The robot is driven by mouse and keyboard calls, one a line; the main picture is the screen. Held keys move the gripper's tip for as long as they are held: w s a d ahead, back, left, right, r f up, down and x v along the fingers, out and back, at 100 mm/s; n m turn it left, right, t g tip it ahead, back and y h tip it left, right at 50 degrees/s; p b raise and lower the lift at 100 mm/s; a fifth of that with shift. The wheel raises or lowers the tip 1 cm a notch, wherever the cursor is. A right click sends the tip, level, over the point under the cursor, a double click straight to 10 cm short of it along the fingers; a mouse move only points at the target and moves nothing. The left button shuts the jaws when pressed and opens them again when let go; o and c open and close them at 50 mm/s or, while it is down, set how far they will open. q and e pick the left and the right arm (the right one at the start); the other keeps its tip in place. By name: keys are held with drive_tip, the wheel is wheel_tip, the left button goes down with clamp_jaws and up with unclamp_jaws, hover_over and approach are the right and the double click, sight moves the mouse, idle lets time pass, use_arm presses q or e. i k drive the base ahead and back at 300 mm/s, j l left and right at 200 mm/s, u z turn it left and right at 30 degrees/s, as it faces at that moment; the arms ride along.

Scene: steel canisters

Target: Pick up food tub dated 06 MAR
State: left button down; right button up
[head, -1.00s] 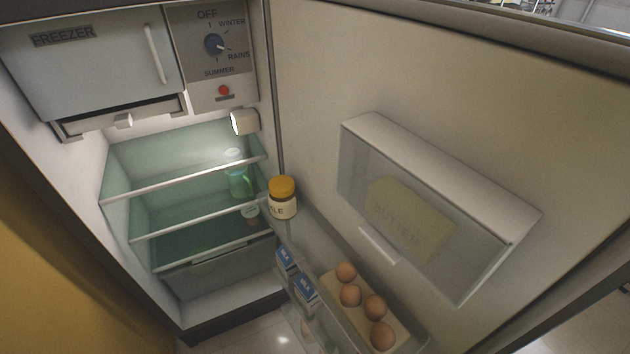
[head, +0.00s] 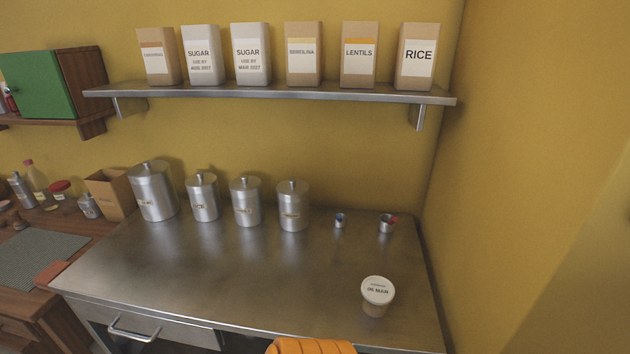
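The food tub dated 06 MAR (head: 376,296) stands upright near the front right of the steel counter (head: 200,270). It has a white lid with the date printed on it and a tan body. Nothing touches it. Neither of my grippers shows in the head view.
Several steel canisters (head: 292,206) stand along the back left of the counter. Two small metal cups (head: 386,224) stand at the back right. A wall shelf (head: 270,92) with several labelled packets hangs above. An orange thing (head: 310,347) shows at the bottom edge. The counter around the tub is clear.

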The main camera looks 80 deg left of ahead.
sight(377, 293)
drive_tip(key=i+l+u, duration=0.15)
drive_tip(key=u, duration=2.1)
